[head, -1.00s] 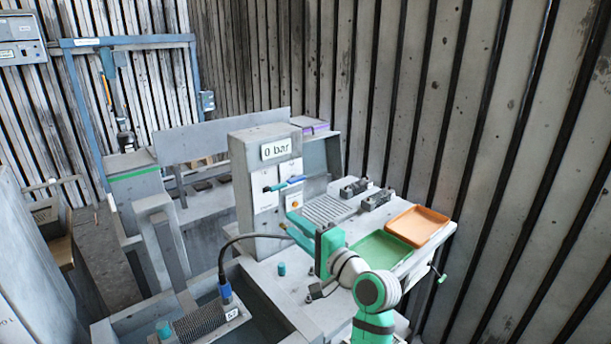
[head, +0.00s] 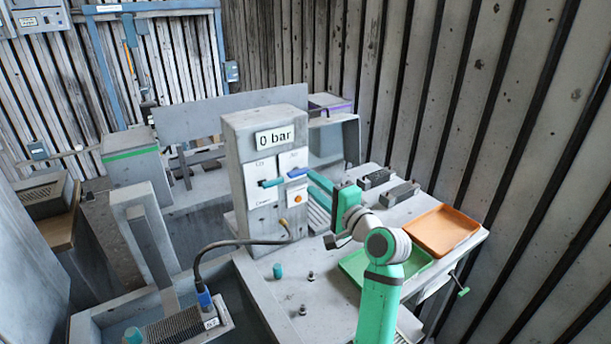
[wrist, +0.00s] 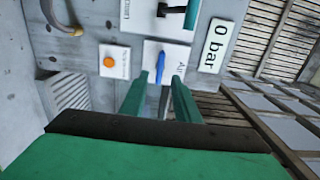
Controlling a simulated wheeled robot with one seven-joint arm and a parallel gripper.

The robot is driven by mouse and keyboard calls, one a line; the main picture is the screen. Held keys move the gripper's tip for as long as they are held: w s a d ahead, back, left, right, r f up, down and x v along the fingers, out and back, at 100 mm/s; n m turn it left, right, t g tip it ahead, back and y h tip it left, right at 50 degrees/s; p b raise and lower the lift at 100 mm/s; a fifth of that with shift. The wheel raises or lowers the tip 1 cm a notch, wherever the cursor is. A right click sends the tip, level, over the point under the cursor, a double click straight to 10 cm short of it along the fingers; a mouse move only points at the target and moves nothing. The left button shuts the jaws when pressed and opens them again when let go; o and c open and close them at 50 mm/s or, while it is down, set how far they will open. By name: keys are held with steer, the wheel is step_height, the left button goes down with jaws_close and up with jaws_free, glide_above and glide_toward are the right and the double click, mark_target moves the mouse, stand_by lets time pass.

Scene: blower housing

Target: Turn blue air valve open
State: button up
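The blue air valve handle (head: 297,173) is on the white "Air" plate (head: 293,160) of the grey panel, below the "0 bar" display (head: 274,138). In the wrist view the blue handle (wrist: 162,66) lies along the picture's vertical, between the tips of my two green fingers. My gripper (wrist: 158,78) is open, with a gap on each side of the handle and no clear contact. In the head view my gripper (head: 313,177) reaches the panel from the right, close to the handle, and the fingertips partly overlap it.
A teal handle (head: 272,183) sits just left of the blue one, on another plate. An orange button (head: 298,198) is below. A hose (head: 240,242) runs from the panel's lower part. Green (head: 352,266) and orange (head: 441,231) trays lie on the bench at right.

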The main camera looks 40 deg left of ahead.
mark_target(301, 174)
steer(key=x, duration=0.5)
steer(key=shift+s+a, duration=0.2)
steer(key=shift+a, duration=0.2)
steer(key=shift+w+a, duration=0.1)
steer(key=shift+a, duration=0.05)
steer(key=shift+w, duration=0.3)
steer(key=shift+s, duration=0.1)
jaws_close()
